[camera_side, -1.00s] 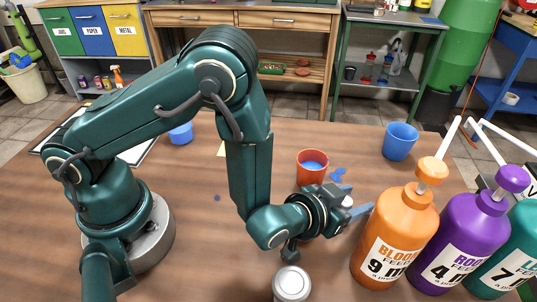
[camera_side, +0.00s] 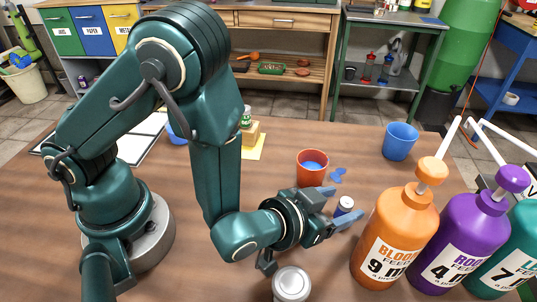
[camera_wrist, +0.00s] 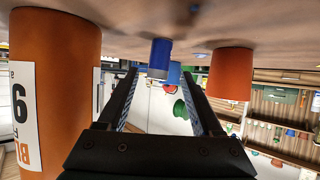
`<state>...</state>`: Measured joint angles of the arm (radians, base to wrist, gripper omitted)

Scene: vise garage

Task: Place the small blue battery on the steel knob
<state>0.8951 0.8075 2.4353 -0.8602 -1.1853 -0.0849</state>
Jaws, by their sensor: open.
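The small blue battery (camera_side: 344,208), with a pale top, stands upright on the wooden table, left of the orange bottle. My gripper (camera_side: 346,202) is open and reaches toward it from the left. In the wrist view, which is upside down, the battery (camera_wrist: 160,54) appears between the fingertips (camera_wrist: 159,74), apart from both. I cannot tell how deep it lies between them. A grey metal-topped cylinder (camera_side: 291,282) stands at the front edge of the side view, below my wrist. I cannot make out a steel knob for certain.
An orange bottle (camera_side: 395,235) and purple bottle (camera_side: 462,240) stand close at the right. A red cup (camera_side: 312,172) stands just behind the gripper, a blue cup (camera_side: 400,142) farther back. A wooden block (camera_side: 250,134) with a green-labelled item sits on yellow paper.

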